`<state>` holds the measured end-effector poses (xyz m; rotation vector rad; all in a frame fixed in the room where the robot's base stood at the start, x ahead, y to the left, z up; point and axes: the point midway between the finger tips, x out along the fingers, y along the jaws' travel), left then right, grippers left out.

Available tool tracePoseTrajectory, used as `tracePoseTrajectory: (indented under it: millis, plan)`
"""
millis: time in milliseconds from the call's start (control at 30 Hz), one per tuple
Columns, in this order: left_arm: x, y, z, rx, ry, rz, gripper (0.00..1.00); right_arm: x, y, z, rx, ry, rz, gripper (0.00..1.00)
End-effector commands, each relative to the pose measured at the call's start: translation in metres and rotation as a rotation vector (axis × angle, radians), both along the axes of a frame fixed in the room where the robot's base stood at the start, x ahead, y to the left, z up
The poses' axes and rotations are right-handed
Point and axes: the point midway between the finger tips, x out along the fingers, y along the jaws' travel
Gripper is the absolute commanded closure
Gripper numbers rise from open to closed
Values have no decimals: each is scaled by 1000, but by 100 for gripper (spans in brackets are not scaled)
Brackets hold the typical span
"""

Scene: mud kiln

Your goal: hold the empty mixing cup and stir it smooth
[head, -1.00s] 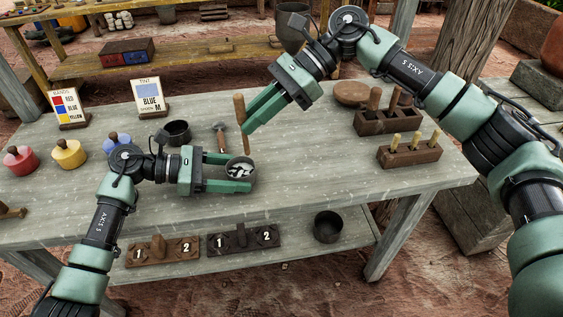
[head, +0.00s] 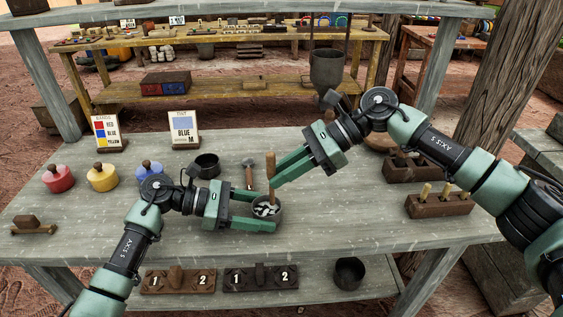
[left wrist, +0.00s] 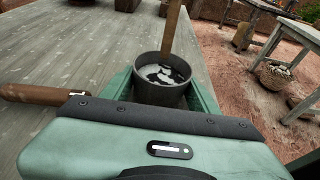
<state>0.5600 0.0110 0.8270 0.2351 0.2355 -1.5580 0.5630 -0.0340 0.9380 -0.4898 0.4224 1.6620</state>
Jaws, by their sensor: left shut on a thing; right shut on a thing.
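The mixing cup (head: 279,214) is small, round and dark grey, and stands upright near the table's front edge. It is not empty: streaky white and dark material shows inside, clearest in the left wrist view (left wrist: 162,96). My left gripper (head: 264,211) is shut on the cup, with a finger on each side. My right gripper (head: 276,177) is shut on a wooden stirring stick (head: 271,195) above the cup. The stick is nearly upright and its lower end is inside the cup; its tip is hidden. It also shows in the left wrist view (left wrist: 171,32).
Another dark cup (head: 207,165) and a wooden-handled tool (head: 249,176) lie behind my left gripper. Red (head: 57,179), yellow (head: 101,178) and blue (head: 149,169) pots stand left. A wooden rack (head: 440,206) stands right. The table's front left is mostly clear.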

Motion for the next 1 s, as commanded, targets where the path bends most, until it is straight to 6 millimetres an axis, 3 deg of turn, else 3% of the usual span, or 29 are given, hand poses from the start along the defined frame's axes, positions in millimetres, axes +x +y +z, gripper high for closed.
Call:
tracePoseTrajectory:
  millis: [500,1000]
  plan:
    - [0,0,-1,1,1,-1,63,0,0,-40,1,1,-1,100]
    - [0,0,-1,1,1,-1,63,0,0,-44,1,0,0,100]
